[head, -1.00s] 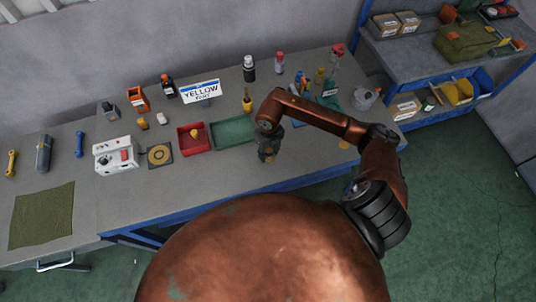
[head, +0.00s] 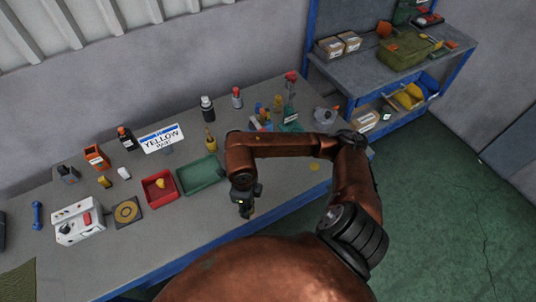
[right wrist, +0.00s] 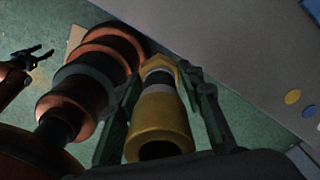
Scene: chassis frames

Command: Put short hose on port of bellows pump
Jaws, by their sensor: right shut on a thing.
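My right gripper (head: 246,208) hangs over the front part of the bench, right of the green tray. In the right wrist view its dark fingers (right wrist: 160,85) are shut on a yellow tubular piece (right wrist: 160,125) with a dark opening, a grey band and a yellow collar. I cannot tell whether this is the short hose. It is held clear of the bench, with green floor behind it. A dark two-pronged gripper, my left (right wrist: 32,60), shows spread and empty at the left of that view. I cannot surely pick out the bellows pump or its port.
Bottles stand behind. A shelf (head: 370,75) stands at back right.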

